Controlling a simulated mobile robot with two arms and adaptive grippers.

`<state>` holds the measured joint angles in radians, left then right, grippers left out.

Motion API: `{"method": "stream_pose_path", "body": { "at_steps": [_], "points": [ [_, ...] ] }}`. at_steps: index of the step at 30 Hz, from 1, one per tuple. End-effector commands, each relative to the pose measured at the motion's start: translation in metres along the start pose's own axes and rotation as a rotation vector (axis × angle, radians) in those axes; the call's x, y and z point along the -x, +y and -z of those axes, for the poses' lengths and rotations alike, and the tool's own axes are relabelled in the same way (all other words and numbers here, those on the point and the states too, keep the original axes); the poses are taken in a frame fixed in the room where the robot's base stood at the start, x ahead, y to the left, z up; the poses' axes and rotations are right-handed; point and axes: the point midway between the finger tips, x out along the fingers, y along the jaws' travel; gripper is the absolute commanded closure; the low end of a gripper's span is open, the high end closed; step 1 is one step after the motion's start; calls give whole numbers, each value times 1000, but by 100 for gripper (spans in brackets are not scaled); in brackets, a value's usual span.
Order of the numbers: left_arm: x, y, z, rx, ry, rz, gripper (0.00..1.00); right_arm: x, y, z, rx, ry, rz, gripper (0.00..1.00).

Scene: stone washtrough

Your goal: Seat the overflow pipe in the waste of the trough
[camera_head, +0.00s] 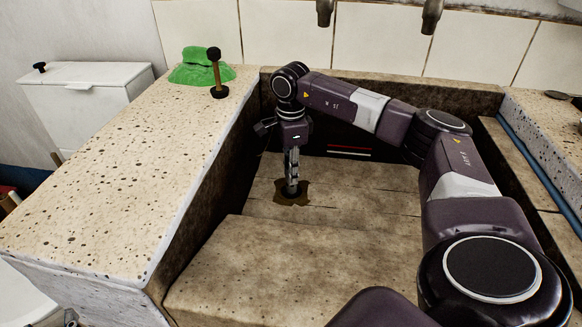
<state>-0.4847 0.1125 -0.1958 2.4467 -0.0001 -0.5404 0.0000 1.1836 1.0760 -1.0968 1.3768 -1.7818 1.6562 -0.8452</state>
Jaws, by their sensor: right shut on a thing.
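The stone trough (345,262) fills the middle of the view, with a stepped floor. My right gripper (292,177) reaches down into it, pointing at the floor, and is shut on a slim upright thing, which I take to be the overflow pipe. The fingers hide most of it. Its dark lower end (291,191) is at a brown-stained patch (280,200) on the trough floor, where the waste seems to be. The waste opening itself is hidden, and I cannot tell whether the pipe is in it or just above. My left gripper is not in view.
On the speckled left ledge (100,205) stand a wooden-handled tool (217,75) with black ends and a green cloth (195,70). Two taps (432,15) hang above the back wall. A white box (85,100) stands at the left. The near trough floor is clear.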

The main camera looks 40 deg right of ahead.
Motion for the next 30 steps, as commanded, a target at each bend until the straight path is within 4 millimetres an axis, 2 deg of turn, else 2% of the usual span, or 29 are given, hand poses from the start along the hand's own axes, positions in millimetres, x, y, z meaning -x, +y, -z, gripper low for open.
{"method": "stream_pose_path", "body": {
  "at_steps": [8,9,14,20,28,30],
  "points": [
    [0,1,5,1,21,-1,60,-2,0,0,0,0,1,100],
    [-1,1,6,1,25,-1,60,-2,0,0,0,0,1,77],
    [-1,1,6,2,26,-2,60,-2,0,0,0,0,1,60],
    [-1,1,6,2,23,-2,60,-2,0,0,0,0,0,58],
    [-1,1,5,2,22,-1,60,-2,0,0,0,0,0,31],
    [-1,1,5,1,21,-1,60,-2,0,0,0,0,0,29]
  ]
}}
